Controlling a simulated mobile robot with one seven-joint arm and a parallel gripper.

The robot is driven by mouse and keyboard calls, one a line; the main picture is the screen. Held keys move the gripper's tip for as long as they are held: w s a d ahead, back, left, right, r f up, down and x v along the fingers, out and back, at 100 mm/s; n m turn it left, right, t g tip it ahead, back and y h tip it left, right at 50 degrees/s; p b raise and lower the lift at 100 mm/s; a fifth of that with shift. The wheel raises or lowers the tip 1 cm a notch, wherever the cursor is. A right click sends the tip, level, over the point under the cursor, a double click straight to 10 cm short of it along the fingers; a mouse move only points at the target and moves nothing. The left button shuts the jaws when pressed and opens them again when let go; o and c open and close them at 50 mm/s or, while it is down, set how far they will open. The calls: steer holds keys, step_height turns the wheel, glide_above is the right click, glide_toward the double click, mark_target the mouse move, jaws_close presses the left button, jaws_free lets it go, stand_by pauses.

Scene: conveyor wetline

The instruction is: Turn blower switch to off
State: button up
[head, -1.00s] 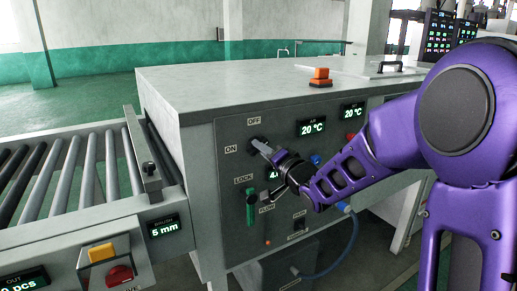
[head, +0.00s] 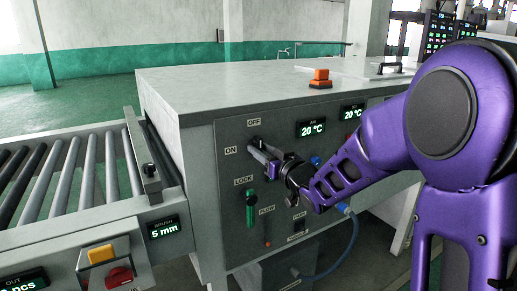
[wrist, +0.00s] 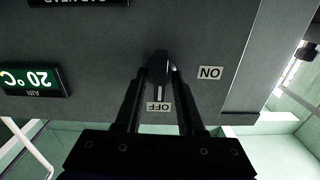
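The blower switch is a dark rotary knob on the grey control panel (head: 228,185), with an ON label (head: 231,150) to its left and an OFF label (head: 254,121) above it. The knob (wrist: 159,66) also shows in the wrist view, which is upside down. There a pale mark below the knob lines up with the OFF label (wrist: 158,106). My gripper (wrist: 160,78) is at the knob, with one dark finger on each side. The fingers are apart, and grey panel shows between them. I cannot tell whether the fingertips touch the knob.
An orange button box (head: 320,79) sits on the machine top. The roller conveyor (head: 70,185) is at left.

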steer(key=shift+o, duration=0.4)
steer(key=v, duration=0.7)
stand_by(0.3)
